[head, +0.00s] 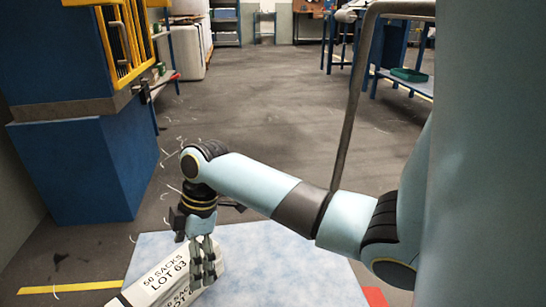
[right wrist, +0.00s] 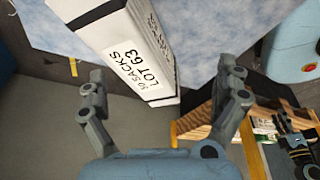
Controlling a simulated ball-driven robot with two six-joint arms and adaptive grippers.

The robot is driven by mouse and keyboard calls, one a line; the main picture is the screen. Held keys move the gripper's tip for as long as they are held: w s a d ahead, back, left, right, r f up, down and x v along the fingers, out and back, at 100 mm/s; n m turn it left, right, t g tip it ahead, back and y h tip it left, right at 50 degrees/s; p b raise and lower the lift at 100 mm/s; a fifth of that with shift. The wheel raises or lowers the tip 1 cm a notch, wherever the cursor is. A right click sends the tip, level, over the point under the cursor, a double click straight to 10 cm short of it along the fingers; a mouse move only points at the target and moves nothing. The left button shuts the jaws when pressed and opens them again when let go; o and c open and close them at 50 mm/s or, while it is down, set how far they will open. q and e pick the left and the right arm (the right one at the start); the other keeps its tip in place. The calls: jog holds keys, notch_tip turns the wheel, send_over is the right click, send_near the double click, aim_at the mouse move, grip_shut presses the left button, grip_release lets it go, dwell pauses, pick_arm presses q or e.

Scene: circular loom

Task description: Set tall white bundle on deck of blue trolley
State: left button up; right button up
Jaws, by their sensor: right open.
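The white bundle (head: 160,284), labelled "50 SACKS LOT 63", is at the bottom of the head view, overlapping the left part of the pale blue trolley deck (head: 285,265). Its lower part is cut off by the frame, and I cannot tell how it rests there. My right gripper (head: 206,268) points down at the bundle's right end. In the right wrist view, the bundle (right wrist: 150,62) shows between and beyond the open fingers (right wrist: 161,72), with a gap on each side. The deck (right wrist: 215,30) lies behind it. My left gripper is not in view.
The trolley's grey handle bar (head: 355,100) rises behind my right arm. A blue machine (head: 85,170) with a yellow guard (head: 125,40) stands at the left. Blue workbenches (head: 400,80) stand at the back right. The grey floor (head: 260,110) between them is open.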

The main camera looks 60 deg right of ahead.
jog(key=s+f+m+h, duration=0.1)
jog(key=s+f+m, duration=0.2)
jog(key=s, duration=0.6)
jog(key=s+d+f+m+h, duration=0.1)
jog(key=s+f+m, duration=0.3)
jog(key=s, duration=0.6)
jog(key=s+f+m+h, duration=0.1)
jog(key=s+f+m, duration=0.2)
jog(key=s, duration=0.6)
jog(key=shift+s+d+f+m+g+h, duration=0.15)
jog(key=shift+f+m+g+h, duration=0.05)
jog(key=shift+m, duration=0.5)
jog(key=shift+s+d+f+m+g+h, duration=0.1)
jog(key=shift+s+f+m+g+h, duration=0.1)
jog(key=shift+m, duration=0.5)
